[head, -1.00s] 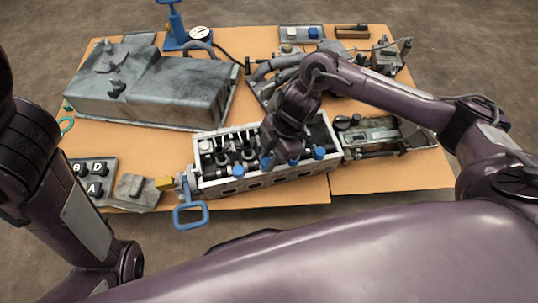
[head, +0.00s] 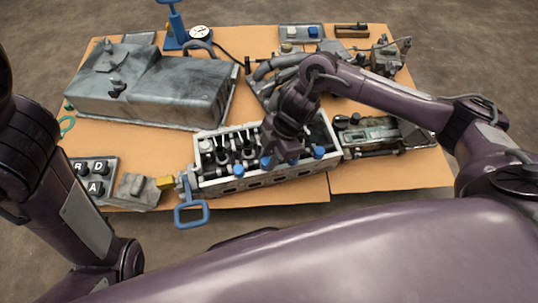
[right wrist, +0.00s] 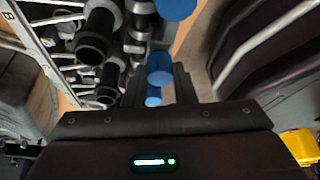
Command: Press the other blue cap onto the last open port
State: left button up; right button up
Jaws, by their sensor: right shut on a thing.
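My right gripper (head: 280,155) reaches down over the near long edge of the grey engine block (head: 210,185). In the right wrist view its fingers (right wrist: 161,85) are shut on a blue cap (right wrist: 159,78). More blue shows just beyond and below it, and I cannot tell whether the held cap touches the block. Other blue caps sit along the near rim in the head view, one right of the gripper (head: 318,152) and one left of it (head: 239,163). One more blue cap (right wrist: 176,8) shows at the wrist view's top. The port under the gripper is hidden. My left gripper is out of view.
A large grey pan (head: 150,90) lies at the back left. A lettered block (head: 95,170) lies at the front left, and a blue square handle (head: 191,213) overhangs the front edge.

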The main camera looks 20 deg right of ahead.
jog(key=shift+f+p, duration=0.45)
jog(key=shift+p, duration=0.6)
dwell(1.9)
jog(key=o, duration=1)
jog(key=shift+o, duration=0.2)
jog(key=p+v, duration=0.4)
jog(key=v, duration=0.3)
jog(key=shift+r, duration=0.35)
